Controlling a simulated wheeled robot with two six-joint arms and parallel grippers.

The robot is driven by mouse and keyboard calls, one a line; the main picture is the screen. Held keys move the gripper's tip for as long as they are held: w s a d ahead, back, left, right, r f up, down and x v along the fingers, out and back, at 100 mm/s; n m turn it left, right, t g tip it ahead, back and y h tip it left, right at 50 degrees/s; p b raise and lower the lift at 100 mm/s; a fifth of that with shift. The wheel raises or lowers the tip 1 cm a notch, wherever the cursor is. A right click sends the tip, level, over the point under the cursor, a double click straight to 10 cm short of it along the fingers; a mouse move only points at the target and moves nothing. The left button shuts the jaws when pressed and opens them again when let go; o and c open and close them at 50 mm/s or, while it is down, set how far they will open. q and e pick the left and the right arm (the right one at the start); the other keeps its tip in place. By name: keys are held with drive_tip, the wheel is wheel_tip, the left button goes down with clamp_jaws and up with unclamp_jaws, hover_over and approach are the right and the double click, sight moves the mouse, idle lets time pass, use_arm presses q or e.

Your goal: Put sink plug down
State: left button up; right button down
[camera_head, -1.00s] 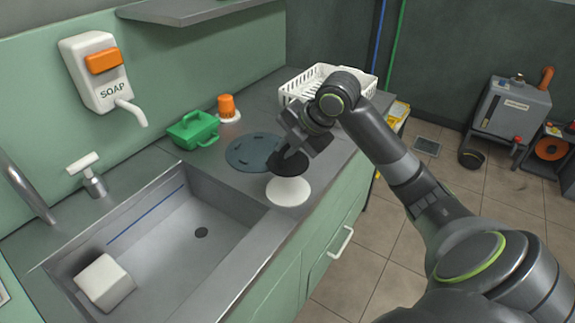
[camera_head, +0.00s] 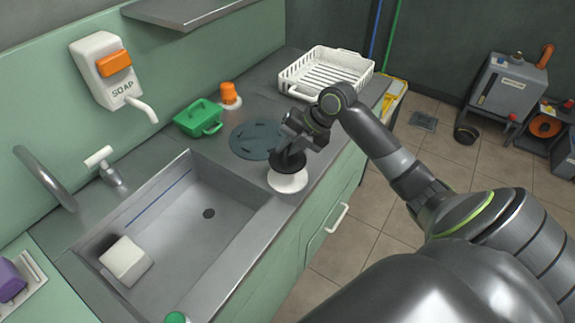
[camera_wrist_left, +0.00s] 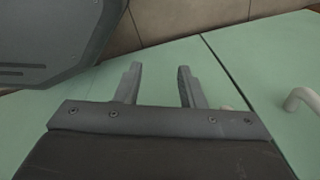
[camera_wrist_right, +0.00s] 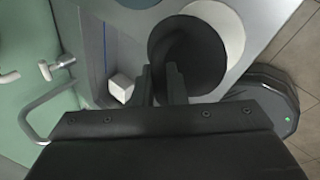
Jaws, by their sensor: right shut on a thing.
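The sink plug (camera_head: 288,162) is a black disc. My right gripper (camera_head: 290,150) is shut on it, just over a round white piece (camera_head: 288,182) at the counter's front edge. I cannot tell whether the plug touches the white piece. In the right wrist view the black plug (camera_wrist_right: 190,55) covers part of the white round (camera_wrist_right: 222,28), and the fingers (camera_wrist_right: 162,85) are close together on it. My left gripper (camera_wrist_left: 160,85) is open and empty, facing green cabinet fronts.
A dark round mat (camera_head: 254,140) lies just behind the white piece. A green caddy (camera_head: 200,118), an orange-topped item (camera_head: 229,95) and a white rack (camera_head: 325,72) stand on the counter. A white block (camera_head: 125,262) lies in the sink. A tap (camera_head: 45,180) is at left.

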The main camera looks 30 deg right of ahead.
sight(293, 160)
wheel_tip(293, 160, down, 6)
drive_tip(key=shift+f+p, duration=0.1)
drive_tip(key=shift+p, duration=0.25)
drive_tip(key=shift+f, duration=0.15)
drive_tip(key=shift+f, duration=0.1)
drive_tip(key=c, duration=1.5)
unclamp_jaws()
drive_tip(key=shift+r, duration=0.25)
drive_tip(key=shift+b+v, duration=0.75)
drive_tip(key=shift+v, duration=5.15)
